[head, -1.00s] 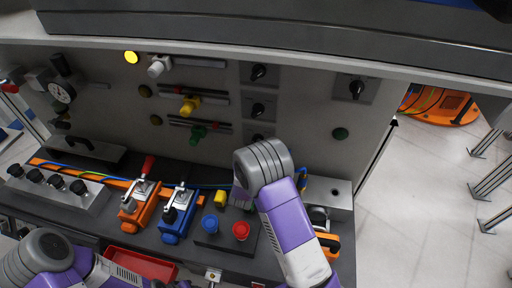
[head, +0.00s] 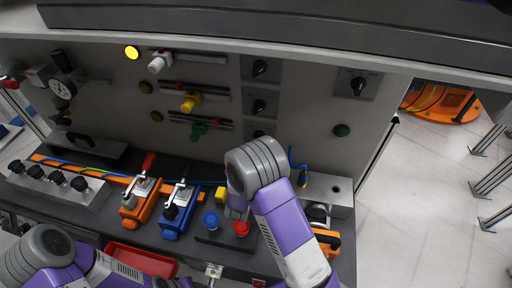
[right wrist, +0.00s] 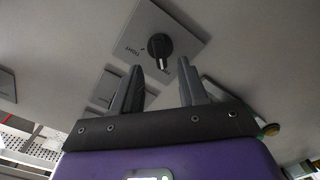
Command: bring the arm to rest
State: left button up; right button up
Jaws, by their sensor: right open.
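My right arm (head: 277,215) rises from the bottom of the head view and bends in front of the workbench. It hides most of its own gripper there. In the right wrist view my right gripper (right wrist: 159,88) has its two fingers apart with nothing between them. Beyond the fingertips is a black rotary knob (right wrist: 160,48) on a square grey plate. The fingers appear apart from it. My left arm (head: 55,265) shows at the bottom left of the head view; its gripper is out of the picture.
A red button (head: 241,228) and a blue button (head: 210,221) sit close to my right arm. Blue (head: 175,222) and orange (head: 139,208) toggle clamps stand left of them. A red tray (head: 140,260) is in front. Clear floor (head: 420,190) lies to the right.

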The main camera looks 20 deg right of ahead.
jog(key=shift+v, duration=1.2)
